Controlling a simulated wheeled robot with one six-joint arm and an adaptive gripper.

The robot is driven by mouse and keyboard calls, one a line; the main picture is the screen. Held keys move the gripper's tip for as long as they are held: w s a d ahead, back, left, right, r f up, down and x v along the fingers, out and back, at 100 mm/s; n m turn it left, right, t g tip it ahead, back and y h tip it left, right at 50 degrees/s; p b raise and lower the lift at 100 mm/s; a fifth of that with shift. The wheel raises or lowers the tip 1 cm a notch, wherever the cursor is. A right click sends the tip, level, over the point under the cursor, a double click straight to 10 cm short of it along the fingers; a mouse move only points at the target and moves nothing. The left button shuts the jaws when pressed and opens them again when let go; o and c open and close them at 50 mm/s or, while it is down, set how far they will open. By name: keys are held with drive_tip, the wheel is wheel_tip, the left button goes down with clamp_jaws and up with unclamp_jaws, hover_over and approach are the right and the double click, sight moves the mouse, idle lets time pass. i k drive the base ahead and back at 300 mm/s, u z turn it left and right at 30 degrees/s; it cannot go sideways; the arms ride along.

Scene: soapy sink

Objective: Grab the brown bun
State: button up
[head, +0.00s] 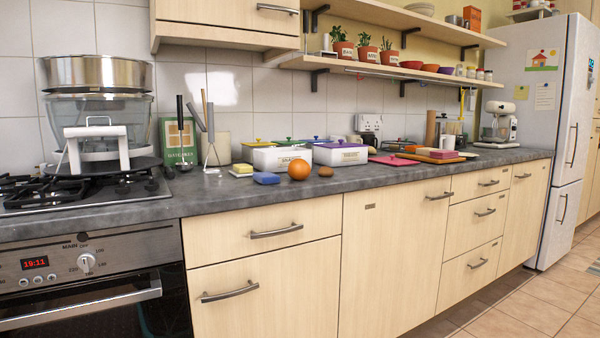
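A small brown oval item, which looks like the brown bun (325,171), lies on the grey countertop (222,196). It sits just right of an orange (299,170), with a narrow gap between them. It is small in this view, so its surface detail is hard to tell. My gripper is not in view.
A blue sponge (266,178) and a yellow block (242,170) lie left of the orange. White lidded boxes (341,154) stand behind the bun. A pink board (394,161) lies to its right. The hob (60,190) carries a glass bowl. The counter's front strip is clear.

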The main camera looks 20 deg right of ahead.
sight(325, 171)
drive_tip(key=z, duration=0.05)
drive_tip(key=i, duration=0.9)
drive_tip(key=z, duration=0.45)
